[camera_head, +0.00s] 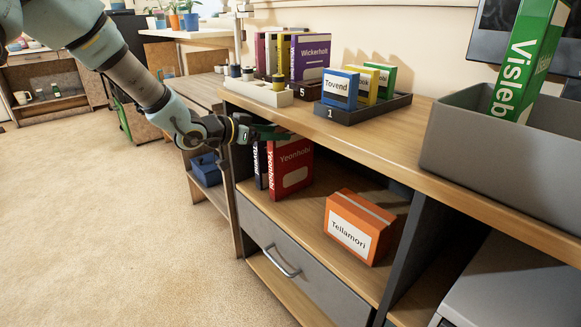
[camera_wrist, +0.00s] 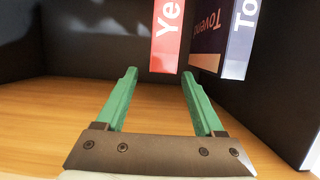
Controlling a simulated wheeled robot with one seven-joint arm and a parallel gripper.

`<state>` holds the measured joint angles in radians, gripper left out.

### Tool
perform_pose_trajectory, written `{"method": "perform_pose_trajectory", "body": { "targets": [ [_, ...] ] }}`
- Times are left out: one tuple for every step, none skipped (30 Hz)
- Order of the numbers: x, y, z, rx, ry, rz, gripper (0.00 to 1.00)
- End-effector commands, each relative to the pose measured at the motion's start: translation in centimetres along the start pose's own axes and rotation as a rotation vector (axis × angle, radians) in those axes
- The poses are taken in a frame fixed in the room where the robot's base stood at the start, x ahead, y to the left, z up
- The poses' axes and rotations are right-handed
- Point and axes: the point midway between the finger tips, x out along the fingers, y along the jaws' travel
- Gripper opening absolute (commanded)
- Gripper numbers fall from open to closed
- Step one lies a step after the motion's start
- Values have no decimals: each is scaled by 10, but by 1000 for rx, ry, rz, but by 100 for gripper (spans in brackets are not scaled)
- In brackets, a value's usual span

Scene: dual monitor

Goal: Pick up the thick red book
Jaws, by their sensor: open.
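The thick red book (camera_head: 290,172), labelled Yeonhobi, stands upright in the open shelf compartment below the desktop. Its red end with white letters also shows at the top of the wrist view (camera_wrist: 166,38), ahead of the gap between my fingers. My gripper (camera_head: 272,132) is at the upper edge of the compartment, just above the red book in the head view. In the wrist view, its green fingers (camera_wrist: 159,74) are spread, with nothing between them. Whether a finger touches the book cannot be told. The lower part of the book is outside the wrist view.
A dark Tovend book (camera_head: 259,165) stands beside the red book, also in the wrist view (camera_wrist: 240,42). An orange Tellamori box (camera_head: 352,228) sits to the right on the shelf. The desktop (camera_head: 405,135) overhangs the compartment. Shelf space between the red book and orange box is clear.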

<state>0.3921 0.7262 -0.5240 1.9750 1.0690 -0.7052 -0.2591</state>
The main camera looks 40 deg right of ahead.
Motion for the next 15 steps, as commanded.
{"method": "perform_pose_trajectory", "body": {
  "targets": [
    [8, 0, 2, 0, 1, 1, 70],
    [11, 0, 1, 0, 1, 0, 70],
    [14, 0, 1, 1, 0, 0, 70],
    [16, 0, 1, 0, -1, 0, 70],
    [18, 0, 1, 0, -1, 0, 70],
    [19, 0, 1, 0, -1, -1, 70],
    [21, 0, 2, 0, -1, -1, 70],
    [24, -1, 2, 0, -1, -1, 70],
    [29, -1, 3, 0, 0, -1, 70],
    [34, 0, 4, 0, 0, 0, 70],
    [38, 0, 5, 0, 0, 0, 70],
    [45, -1, 6, 1, 0, -1, 70],
    [49, -1, 6, 1, 0, -1, 70],
    [54, -2, 6, 0, 0, -1, 70],
    [59, -1, 5, 0, -1, -1, 70]
  ]
}}
